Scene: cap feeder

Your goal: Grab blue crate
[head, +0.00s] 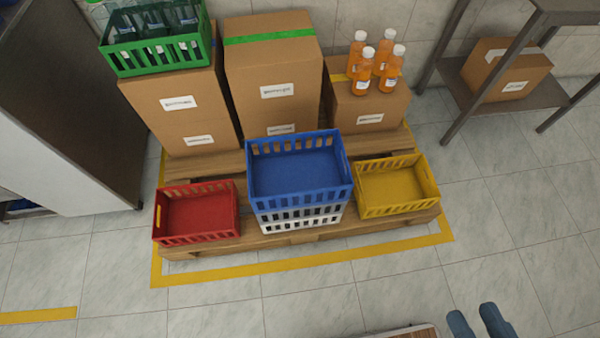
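The blue crate (300,207) is empty, with slatted walls, and sits stacked on a white crate (300,221) at the front middle of a wooden pallet (330,233). What look like the two grey-blue fingers of my gripper (473,314) show at the bottom right edge. They are apart with nothing seen between them, well away from the blue crate, toward the front right. The rest of the gripper is cut off by the frame.
An empty red crate (196,238) stands left of the blue crate and a yellow one (396,211) right of it. Cardboard boxes (275,100) stand close behind, topped by a green crate (160,55) and orange bottles (378,66). The floor in front is mostly clear.

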